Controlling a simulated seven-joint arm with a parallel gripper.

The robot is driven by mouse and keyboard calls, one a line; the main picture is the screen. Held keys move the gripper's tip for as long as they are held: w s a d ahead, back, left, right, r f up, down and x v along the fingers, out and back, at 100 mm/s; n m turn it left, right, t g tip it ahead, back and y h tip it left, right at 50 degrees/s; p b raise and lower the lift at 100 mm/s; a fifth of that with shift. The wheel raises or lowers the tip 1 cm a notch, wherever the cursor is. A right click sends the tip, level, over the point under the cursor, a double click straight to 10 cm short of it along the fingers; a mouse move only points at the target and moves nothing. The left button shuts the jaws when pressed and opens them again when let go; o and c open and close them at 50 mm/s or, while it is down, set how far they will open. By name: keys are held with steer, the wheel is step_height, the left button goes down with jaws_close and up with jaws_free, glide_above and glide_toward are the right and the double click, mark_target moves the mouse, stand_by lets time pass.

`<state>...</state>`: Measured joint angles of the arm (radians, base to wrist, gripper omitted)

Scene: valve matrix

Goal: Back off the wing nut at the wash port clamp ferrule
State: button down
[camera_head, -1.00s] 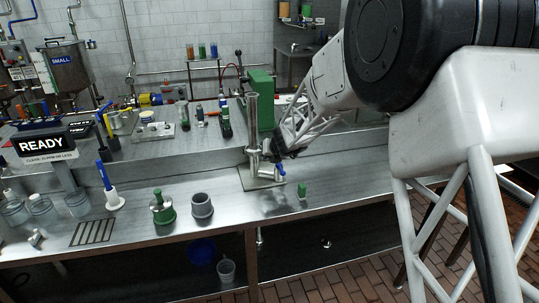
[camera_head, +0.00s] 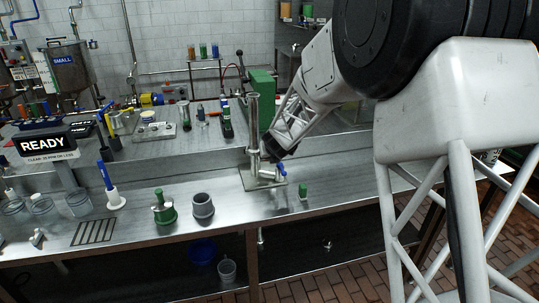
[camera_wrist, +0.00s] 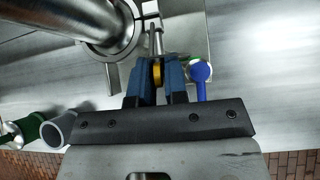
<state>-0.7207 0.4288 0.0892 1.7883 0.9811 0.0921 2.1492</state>
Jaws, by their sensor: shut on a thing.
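The steel standpipe (camera_head: 254,122) stands upright on a square plate (camera_head: 247,181) on the bench. Its clamp ferrule (camera_wrist: 109,47) shows as a ring around the pipe in the wrist view, with a threaded bolt (camera_wrist: 154,36) beside it. My gripper (camera_wrist: 157,68) has its blue fingers shut on a small yellow wing nut (camera_wrist: 157,73) in line with that bolt. In the head view my gripper (camera_head: 271,151) is right against the pipe's lower part and hides the wing nut. A blue-handled valve (camera_head: 281,169) sits close by on the right, near the right finger in the wrist view.
A green-capped vial (camera_head: 303,191) stands right of the plate. A grey cup (camera_head: 203,206) and a green-based container (camera_head: 163,208) stand to the left. A green box (camera_head: 262,98) is behind the pipe. The bench front to the right is clear.

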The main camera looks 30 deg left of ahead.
stand_by(0.5)
steer(key=c, duration=1.3)
jaws_free()
steer(key=shift+o, duration=0.2)
steer(key=shift+r+y, duration=0.1)
steer(key=shift+y, duration=0.2)
steer(key=shift+w+m+g, duration=0.1)
steer(key=shift+m+g, duration=0.2)
steer(key=s+d+r+n+g+y, duration=0.1)
steer(key=s+d+r+n, duration=0.1)
steer(key=d, duration=0.7)
steer(key=s+d+r+n+g+y, duration=0.1)
steer(key=s+d+r, duration=0.3)
steer(key=d, duration=0.5)
steer(key=s+d+r+n+g+y, duration=0.1)
steer(key=s+d+r+n+g, duration=0.2)
steer(key=d+r, duration=0.3)
steer(key=d, duration=0.3)
steer(key=shift+s+d+n, duration=0.35)
steer(key=shift+n, duration=0.05)
